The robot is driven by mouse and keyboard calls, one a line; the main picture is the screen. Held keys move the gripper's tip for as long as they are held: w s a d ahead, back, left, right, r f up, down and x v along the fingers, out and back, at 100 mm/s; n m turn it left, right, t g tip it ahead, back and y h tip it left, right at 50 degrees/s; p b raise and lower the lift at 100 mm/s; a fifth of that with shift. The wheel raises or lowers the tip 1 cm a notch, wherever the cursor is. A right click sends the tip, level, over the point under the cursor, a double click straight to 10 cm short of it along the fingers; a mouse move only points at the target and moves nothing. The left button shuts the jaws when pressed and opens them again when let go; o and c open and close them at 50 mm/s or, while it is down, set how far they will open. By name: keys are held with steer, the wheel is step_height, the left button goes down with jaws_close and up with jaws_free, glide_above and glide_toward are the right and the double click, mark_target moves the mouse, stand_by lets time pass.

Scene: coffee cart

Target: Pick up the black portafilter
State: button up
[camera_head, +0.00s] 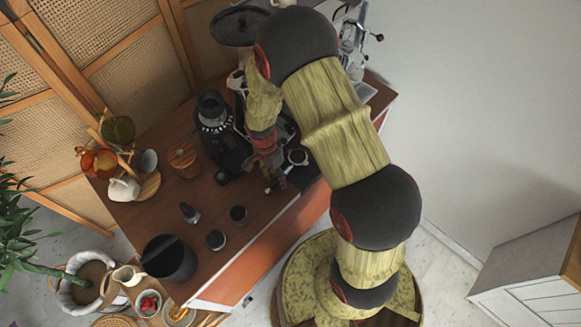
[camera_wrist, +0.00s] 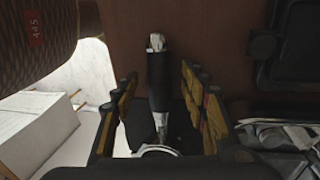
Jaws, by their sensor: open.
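The black portafilter (camera_wrist: 159,85) lies between the fingers of my gripper (camera_wrist: 160,98) in the wrist view. Its black handle, with a silver end cap, points away from the camera, and its round metal head is at the bottom edge, partly cut off. My gripper is open, with a finger on each side of the handle and a visible gap on both sides. In the head view my gripper (camera_head: 270,176) is low over the cart, and the portafilter's round head (camera_head: 298,157) shows just right of it. The handle there is mostly hidden by the gripper.
The cart top (camera_head: 130,218) is brown wood. A black grinder (camera_head: 215,125) stands left of my gripper. Small dark cups (camera_head: 216,240), a black bin (camera_head: 168,258) and a cup rack (camera_head: 122,160) stand further left and front. The espresso machine (camera_head: 353,40) is behind my arm.

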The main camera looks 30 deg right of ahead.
steer(key=shift+c, duration=0.5)
jaws_close()
stand_by(0.4)
